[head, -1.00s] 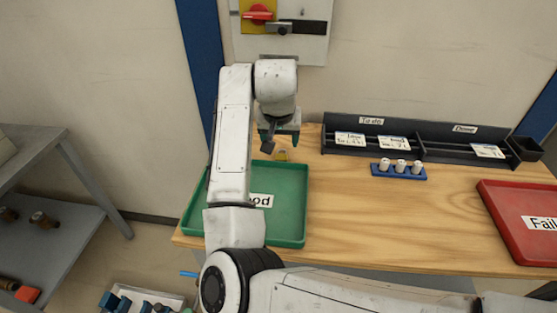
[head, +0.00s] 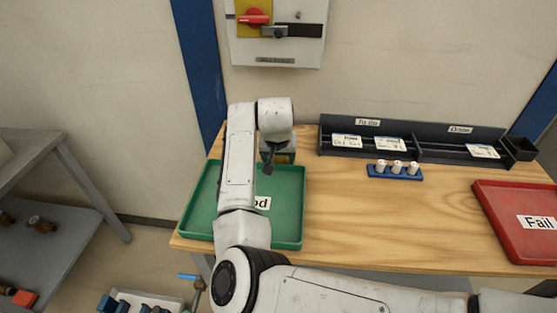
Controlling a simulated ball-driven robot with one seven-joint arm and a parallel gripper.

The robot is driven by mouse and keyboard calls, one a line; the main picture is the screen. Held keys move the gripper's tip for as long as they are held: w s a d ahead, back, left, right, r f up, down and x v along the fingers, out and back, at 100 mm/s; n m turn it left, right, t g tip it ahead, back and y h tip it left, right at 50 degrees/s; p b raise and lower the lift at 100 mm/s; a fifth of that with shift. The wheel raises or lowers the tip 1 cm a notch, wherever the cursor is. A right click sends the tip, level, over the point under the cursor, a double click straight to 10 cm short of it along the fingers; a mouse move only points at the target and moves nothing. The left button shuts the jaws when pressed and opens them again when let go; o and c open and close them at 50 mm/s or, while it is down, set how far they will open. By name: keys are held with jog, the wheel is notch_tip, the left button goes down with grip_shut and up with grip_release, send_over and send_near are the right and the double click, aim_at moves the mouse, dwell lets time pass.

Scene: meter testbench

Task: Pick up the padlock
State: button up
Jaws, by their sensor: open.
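My gripper (head: 277,158) points down over the back edge of the green tray, low near the table, and is open. A small yellowish block, which looks like the padlock (head: 284,158), is at the gripper, on the wood just behind the tray. The fingers and wrist hide most of it, and I cannot tell whether they touch it.
The green tray (head: 290,226) lies under my arm. A blue holder (head: 396,173) with white pieces, a dark rack (head: 345,151) with labels and a red tray (head: 500,215) are to the right. A wall panel (head: 310,50) with a red switch is behind. The middle of the table (head: 390,225) is clear.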

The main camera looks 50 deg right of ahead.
jog(key=shift+c, duration=0.3)
jog(key=c, duration=1.1)
jog(key=shift+r, duration=0.15)
jog(key=shift+r, duration=0.5)
jog(key=s+a+r, duration=0.3)
jog(key=s+r, duration=0.8)
jog(key=s, duration=0.2)
jog(key=shift+s+a+r+b, duration=0.25)
jog(key=shift+s+r+b, duration=0.05)
jog(key=shift+r+b, duration=0.1)
